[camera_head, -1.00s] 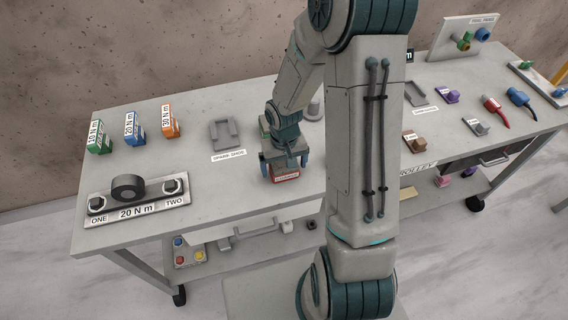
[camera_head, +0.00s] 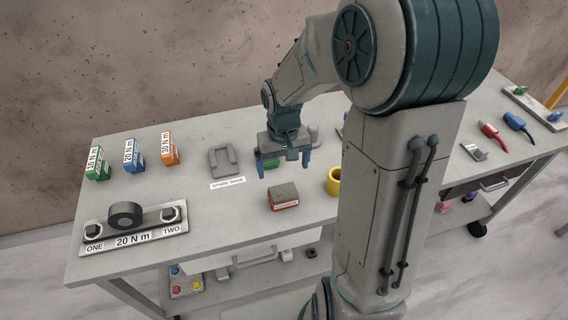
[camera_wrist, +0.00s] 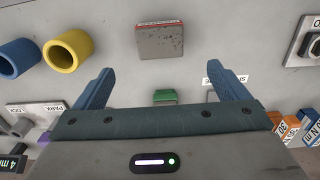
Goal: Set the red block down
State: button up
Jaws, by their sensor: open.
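The red block (camera_head: 283,197) has a grey top and a white label on its front. It sits on the grey slab-like tabletop (camera_head: 225,225), apart from my gripper. My gripper (camera_head: 284,164) is open and empty, raised above and behind the block. In the wrist view the red block (camera_wrist: 159,40) lies beyond the spread fingertips of my gripper (camera_wrist: 160,85), with nothing between the fingers at its height.
A green block (camera_wrist: 165,96) lies below my gripper. A yellow ring (camera_head: 334,181) stands right of the red block, with a blue ring (camera_wrist: 17,57) beside it. The spare shoe (camera_head: 223,160) and the 20 N m plate (camera_head: 178,226) lie left. Tabletop in front of the block is clear.

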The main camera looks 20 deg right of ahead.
jog(key=s+r+t, duration=0.3)
jog(key=s+r, duration=0.9)
jog(key=s, duration=0.2)
jog(key=shift+s+r+t, duration=0.2)
jog(key=shift+t, duration=0.2)
